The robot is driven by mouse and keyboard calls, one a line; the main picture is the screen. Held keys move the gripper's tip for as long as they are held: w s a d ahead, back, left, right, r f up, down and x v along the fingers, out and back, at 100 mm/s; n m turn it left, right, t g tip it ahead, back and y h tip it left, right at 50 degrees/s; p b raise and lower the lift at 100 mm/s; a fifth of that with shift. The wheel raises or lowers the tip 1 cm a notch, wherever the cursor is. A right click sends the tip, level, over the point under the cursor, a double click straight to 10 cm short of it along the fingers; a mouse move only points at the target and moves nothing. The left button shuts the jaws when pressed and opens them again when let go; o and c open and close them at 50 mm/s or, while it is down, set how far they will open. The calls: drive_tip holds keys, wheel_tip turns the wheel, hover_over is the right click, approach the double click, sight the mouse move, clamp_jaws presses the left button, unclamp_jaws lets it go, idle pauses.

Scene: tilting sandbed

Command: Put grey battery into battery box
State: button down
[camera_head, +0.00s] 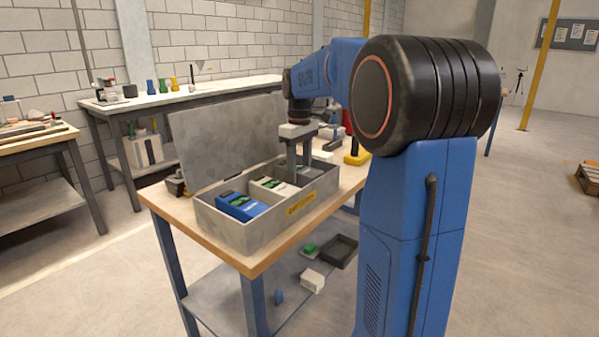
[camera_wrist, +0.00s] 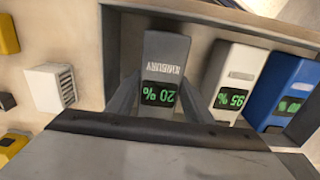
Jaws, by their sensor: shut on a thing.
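The grey battery (camera_wrist: 165,60) shows a green "20 %" display in the wrist view. It is between the two fingers of my gripper (camera_wrist: 158,108), which are shut on it. The battery is within the left part of the open battery box (camera_wrist: 113,60), as the wrist view shows it. I cannot tell whether it rests on the box floor. In the head view my gripper (camera_head: 298,165) reaches down into the right end of the grey box (camera_head: 227,228). A white battery (camera_wrist: 238,70) reading 95 % and a blue battery (camera_wrist: 291,85) stand beside the grey one.
The raised box lid (camera_head: 228,138) stands behind the box on the wooden table (camera_head: 253,265). A white block (camera_wrist: 50,88) and yellow pieces (camera_wrist: 8,35) lie outside the box. The lower shelf holds a dark tray (camera_head: 341,250) and small loose items. A back bench (camera_head: 210,95) stands along the wall.

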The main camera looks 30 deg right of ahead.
sight(300, 168)
drive_tip(key=shift+f, duration=0.25)
drive_tip(key=c, duration=0.9)
unclamp_jaws()
drive_tip(key=shift+f, duration=0.15)
wheel_tip(300, 168, up, 12)
